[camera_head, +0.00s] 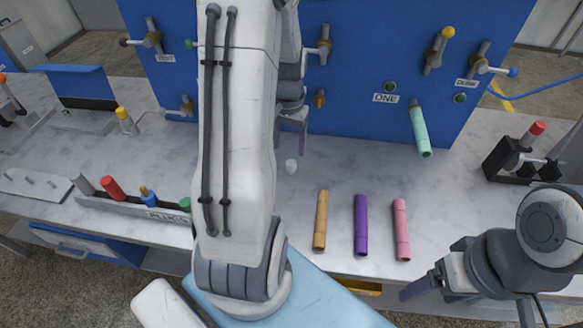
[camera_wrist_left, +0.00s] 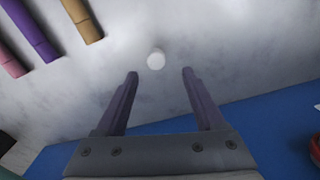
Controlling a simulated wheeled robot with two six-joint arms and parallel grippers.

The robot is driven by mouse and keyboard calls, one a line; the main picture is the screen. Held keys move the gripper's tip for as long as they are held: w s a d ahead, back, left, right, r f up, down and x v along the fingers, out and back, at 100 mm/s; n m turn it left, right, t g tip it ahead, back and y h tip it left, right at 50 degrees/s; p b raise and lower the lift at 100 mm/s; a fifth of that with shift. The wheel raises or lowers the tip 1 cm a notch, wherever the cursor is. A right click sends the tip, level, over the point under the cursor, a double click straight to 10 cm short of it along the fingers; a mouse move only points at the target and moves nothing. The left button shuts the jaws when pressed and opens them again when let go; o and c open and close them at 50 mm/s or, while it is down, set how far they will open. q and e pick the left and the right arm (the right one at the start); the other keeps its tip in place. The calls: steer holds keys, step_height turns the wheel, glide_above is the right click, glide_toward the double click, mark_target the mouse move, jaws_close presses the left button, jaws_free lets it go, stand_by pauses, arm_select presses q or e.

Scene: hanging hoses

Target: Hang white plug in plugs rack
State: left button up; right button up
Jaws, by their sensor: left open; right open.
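The small white plug (camera_head: 291,166) stands on the marble worktop, close to my left gripper (camera_head: 292,143). In the left wrist view, the white plug (camera_wrist_left: 156,59) appears as a round end just beyond and between the open fingertips of my left gripper (camera_wrist_left: 160,73), with nothing held. The plugs rack (camera_head: 170,215) is a grey strip at the front left of the worktop, labelled PLUGS, and holds several coloured plugs. My left arm hides its right end. My right gripper (camera_head: 418,288) is open and empty at the front right, near the worktop's front edge.
Orange (camera_head: 321,220), purple (camera_head: 361,225) and pink (camera_head: 401,230) tubes lie in front. A mint tube (camera_head: 420,130) hangs from the blue panel (camera_head: 370,60), which carries valves. A black holder (camera_head: 510,160) stands at the right. The worktop around the plug is clear.

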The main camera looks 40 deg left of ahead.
mark_target(291, 162)
arm_select(q)
steer(key=f, duration=0.7)
steer(key=shift+d+f, duration=0.2)
steer(key=shift+d, duration=0.15)
jaws_close()
